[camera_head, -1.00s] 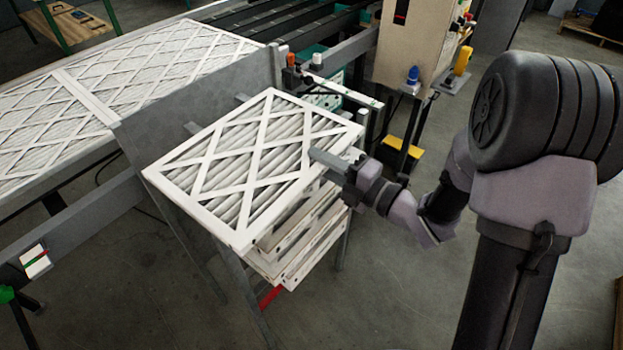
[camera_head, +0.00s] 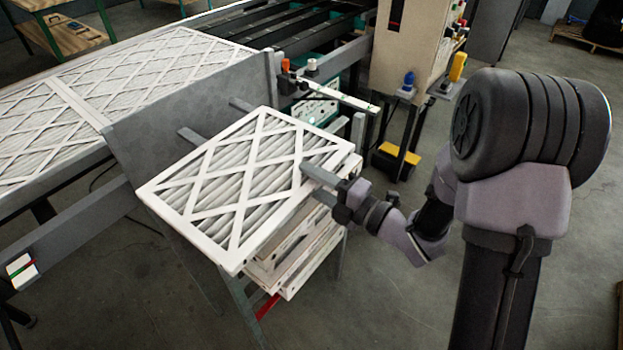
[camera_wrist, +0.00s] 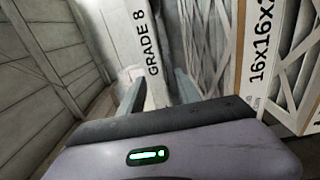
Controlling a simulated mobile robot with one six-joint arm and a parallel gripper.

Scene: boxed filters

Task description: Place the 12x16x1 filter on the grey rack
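A white-framed pleated filter (camera_head: 215,190) lies flat and uppermost above the grey rack (camera_head: 245,306), directly over several stacked filters. Its size label is not readable in the head view, and I cannot tell if it rests on the stack. My gripper (camera_head: 321,187) is at its right edge, one finger above and one below, and appears shut on it. In the wrist view, my fingers (camera_wrist: 160,88) straddle a white edge band (camera_wrist: 146,45) marked "GRADE 8"; the contact on the right finger is unclear.
A frame marked "16x16x" (camera_wrist: 270,45) stands right in the wrist view. The lower filters (camera_head: 297,262) are unevenly stacked. A grey metal panel (camera_head: 190,108) separates the rack from the conveyor filters (camera_head: 120,65). A machine cabinet (camera_head: 415,40) stands behind. Floor in front is clear.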

